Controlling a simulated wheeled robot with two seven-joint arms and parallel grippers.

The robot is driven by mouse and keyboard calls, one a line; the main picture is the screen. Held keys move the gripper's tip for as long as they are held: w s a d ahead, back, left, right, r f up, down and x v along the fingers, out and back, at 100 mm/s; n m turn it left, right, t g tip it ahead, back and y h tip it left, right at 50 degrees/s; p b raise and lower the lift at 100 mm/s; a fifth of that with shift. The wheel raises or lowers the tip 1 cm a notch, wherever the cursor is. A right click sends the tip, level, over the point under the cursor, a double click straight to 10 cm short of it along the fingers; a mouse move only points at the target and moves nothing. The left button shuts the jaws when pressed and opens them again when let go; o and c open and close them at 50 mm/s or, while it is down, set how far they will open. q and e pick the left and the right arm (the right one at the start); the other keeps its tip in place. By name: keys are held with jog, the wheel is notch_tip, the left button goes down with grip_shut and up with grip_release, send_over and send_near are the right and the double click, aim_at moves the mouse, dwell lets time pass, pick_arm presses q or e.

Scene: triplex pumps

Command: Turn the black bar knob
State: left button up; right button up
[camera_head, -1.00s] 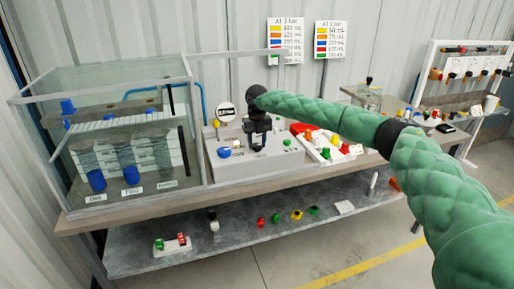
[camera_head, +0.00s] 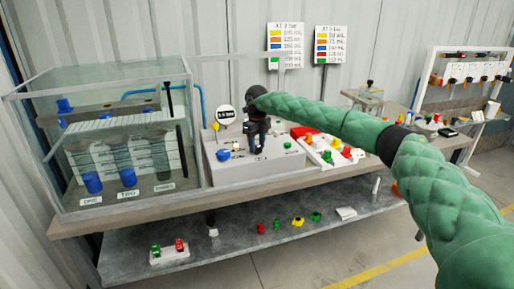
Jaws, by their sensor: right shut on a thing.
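My right gripper (camera_head: 256,148) points down over the top of a grey control box (camera_head: 270,166) on the bench. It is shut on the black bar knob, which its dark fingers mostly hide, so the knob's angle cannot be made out. The box also carries a blue knob (camera_head: 223,155) on the left and a green button (camera_head: 287,145) on the right. My left gripper is not in view.
A white tray (camera_head: 322,150) with coloured parts lies to the right. Loose coloured caps and a small block (camera_head: 170,255) lie on the lower shelf (camera_head: 240,245). Two charts hang behind.

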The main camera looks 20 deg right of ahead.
jog(key=n+b, duration=0.3)
jog(key=n, duration=0.3)
jog(key=shift+f, duration=0.15)
jog(key=n+b, duration=0.1)
jog(key=n, duration=0.1)
jog(key=shift+n, duration=0.4)
jog(key=n+b, duration=0.1)
jog(key=n, duration=0.2)
jog(key=shift+n, duration=0.4)
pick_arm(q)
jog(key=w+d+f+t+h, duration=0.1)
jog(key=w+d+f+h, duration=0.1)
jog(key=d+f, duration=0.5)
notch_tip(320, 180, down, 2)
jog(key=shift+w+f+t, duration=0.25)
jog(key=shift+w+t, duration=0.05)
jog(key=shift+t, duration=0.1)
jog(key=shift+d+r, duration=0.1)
pick_arm(e)
jog(key=o, duration=1)
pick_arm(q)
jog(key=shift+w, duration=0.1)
pick_arm(e)
jog(key=shift+r, duration=0.25)
